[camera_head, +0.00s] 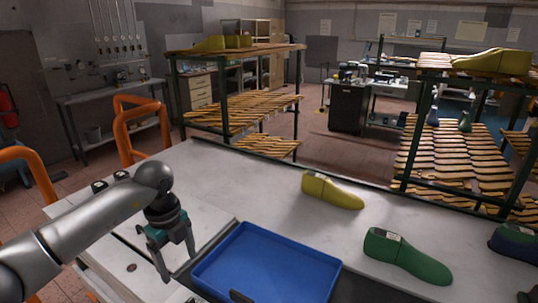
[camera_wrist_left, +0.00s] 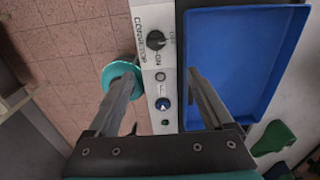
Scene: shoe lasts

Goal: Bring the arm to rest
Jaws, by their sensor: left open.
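My left gripper (camera_head: 177,266) is above the light work surface, just left of the blue tray, with its fingers pointing down. In the left wrist view its two fingers (camera_wrist_left: 160,95) are apart and nothing is between them. Behind them is a control panel (camera_wrist_left: 158,62) with a black knob and buttons. The blue tray (camera_head: 330,262) is empty in what shows of it; it also fills the right of the left wrist view (camera_wrist_left: 215,20). My right gripper is in neither view.
A yellow shoe last (camera_head: 332,190), a green one (camera_head: 407,257) and a dark blue one (camera_head: 515,243) lie on the conveyor surface. Orange rails (camera_head: 130,128) stand at the left. Wooden racks (camera_head: 250,107) stand behind. The conveyor between yellow last and tray is clear.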

